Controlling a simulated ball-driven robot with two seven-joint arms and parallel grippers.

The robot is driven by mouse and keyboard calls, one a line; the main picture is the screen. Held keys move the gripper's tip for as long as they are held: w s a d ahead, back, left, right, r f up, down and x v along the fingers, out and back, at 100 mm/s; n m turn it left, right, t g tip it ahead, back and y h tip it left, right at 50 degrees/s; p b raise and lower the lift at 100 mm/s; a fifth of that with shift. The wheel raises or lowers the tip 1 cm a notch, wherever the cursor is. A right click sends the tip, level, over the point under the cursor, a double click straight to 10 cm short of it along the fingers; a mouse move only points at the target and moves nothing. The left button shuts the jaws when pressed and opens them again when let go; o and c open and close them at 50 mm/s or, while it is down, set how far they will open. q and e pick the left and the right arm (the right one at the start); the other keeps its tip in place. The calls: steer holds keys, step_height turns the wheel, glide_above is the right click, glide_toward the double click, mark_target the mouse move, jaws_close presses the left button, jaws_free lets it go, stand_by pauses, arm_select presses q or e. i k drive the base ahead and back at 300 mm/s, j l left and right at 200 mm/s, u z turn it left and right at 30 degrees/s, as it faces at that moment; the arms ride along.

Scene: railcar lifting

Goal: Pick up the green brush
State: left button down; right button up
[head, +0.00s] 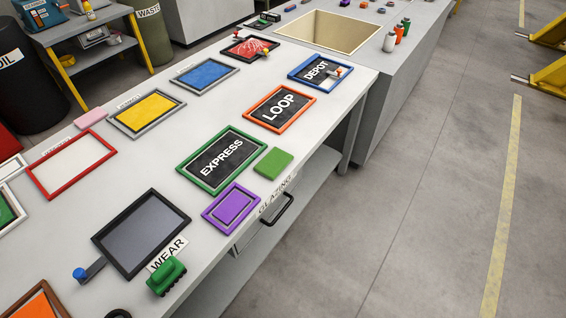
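A green object with a ridged, bumpy shape, which looks like the green brush (167,276), is on the near part of the white table in the head view. It sits beside the WEAR label (167,254), just below the right corner of a black-framed grey panel (141,233). A flat green block (273,163) lies farther along the table, right of the green-framed EXPRESS sign (221,159). Neither of my grippers is in view.
A purple-framed panel (231,208) lies near the table's front edge, above a drawer with a black handle (277,209). A blue-knobbed tool (85,273) lies left of the brush. An orange-framed LOOP sign (280,108) is farther back. Open floor (430,200) is on the right.

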mark_target(164, 278)
steer(key=j+u, duration=0.15)
steer(key=u, duration=1.1)
